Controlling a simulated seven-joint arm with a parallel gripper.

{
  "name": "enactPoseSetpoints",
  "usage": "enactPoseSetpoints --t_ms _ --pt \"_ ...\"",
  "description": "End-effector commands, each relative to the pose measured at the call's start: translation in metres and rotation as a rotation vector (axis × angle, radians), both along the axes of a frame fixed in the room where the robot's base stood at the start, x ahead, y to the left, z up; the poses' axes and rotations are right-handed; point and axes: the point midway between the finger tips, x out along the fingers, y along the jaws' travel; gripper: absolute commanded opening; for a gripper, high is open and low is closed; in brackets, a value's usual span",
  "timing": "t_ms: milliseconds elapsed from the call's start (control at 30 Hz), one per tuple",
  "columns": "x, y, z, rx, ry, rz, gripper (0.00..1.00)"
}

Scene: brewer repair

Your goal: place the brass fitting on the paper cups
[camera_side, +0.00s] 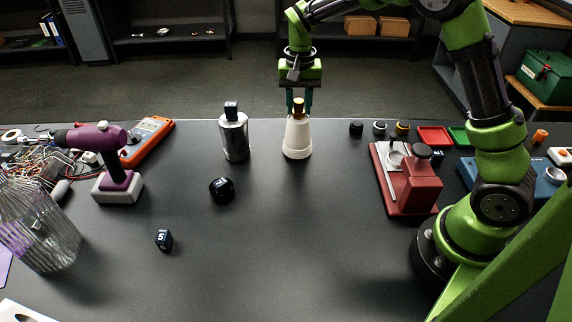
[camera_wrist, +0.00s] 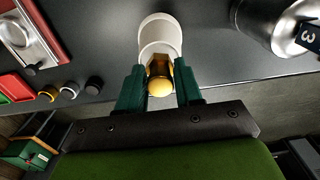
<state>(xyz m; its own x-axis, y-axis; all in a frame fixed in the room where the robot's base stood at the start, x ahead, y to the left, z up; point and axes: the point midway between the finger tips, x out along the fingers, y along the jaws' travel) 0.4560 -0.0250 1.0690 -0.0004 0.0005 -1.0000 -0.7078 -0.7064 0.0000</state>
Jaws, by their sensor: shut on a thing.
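The brass fitting (camera_side: 298,106) is between the fingers of my gripper (camera_side: 299,98), right at the top of the white paper cups (camera_side: 297,139). The paper cups stand upside down as a stack near the far edge of the table. In the wrist view the fitting (camera_wrist: 159,78) shows its rounded gold end, with a green finger on each side, and the cups (camera_wrist: 160,33) show just beyond it. My gripper (camera_wrist: 160,86) is shut on the fitting. The fitting appears to touch the top of the cups, but I cannot tell whether it rests on them.
A metal canister (camera_side: 234,137) with a dark numbered cube (camera_side: 231,110) on top stands left of the cups. A red brewer (camera_side: 407,178) is to the right, a purple drill (camera_side: 105,160) far left. The front middle table is clear.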

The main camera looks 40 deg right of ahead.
Motion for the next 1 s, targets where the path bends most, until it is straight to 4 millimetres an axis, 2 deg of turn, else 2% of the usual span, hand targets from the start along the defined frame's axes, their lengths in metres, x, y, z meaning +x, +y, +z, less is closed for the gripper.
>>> enactPoseSetpoints --t_ms 367,400,533,833,1000 --pt "0.0 0.0 -0.004 0.0 0.0 0.0 0.03" --pt "0.0 0.0 -0.004 0.0 0.0 0.0 0.41" --pt "0.0 0.0 -0.004 0.0 0.0 0.0 0.6" --pt "0.0 0.0 -0.002 0.0 -0.001 0.0 0.6" --pt "0.001 0.0 0.016 0.001 -0.004 0.0 0.6"
